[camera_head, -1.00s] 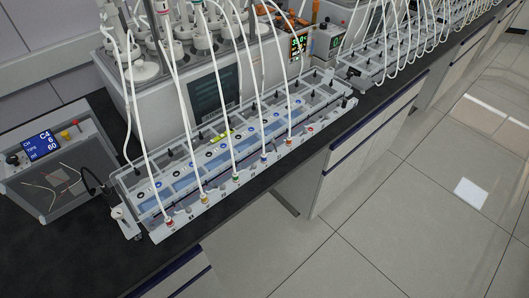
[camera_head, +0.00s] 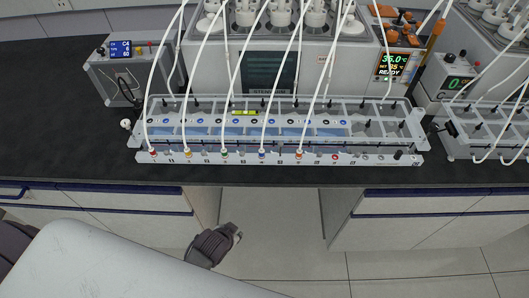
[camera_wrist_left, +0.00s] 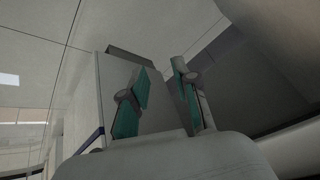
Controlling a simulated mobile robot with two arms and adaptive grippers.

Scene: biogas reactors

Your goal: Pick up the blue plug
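The blue plug (camera_head: 262,154) sits on the front rail of the long grey rack on the bench, at the end of a white tube. It stands between a green plug (camera_head: 224,154) and an orange one (camera_head: 298,155). My left gripper (camera_head: 222,244) shows as a dark shape low in the head view, in front of the bench and below its top, well apart from the plug. My pale arm partly hides it. In the left wrist view the two teal-padded fingers of this gripper (camera_wrist_left: 160,80) are apart with nothing between them. My right gripper is not in view.
The rack (camera_head: 375,160) runs along the bench front. Several white tubes arch above it to the reactor unit (camera_head: 210,75). A pump box (camera_head: 130,75) stands left. The black bench (camera_head: 50,120) is clear at left; a floor gap opens between the cabinets.

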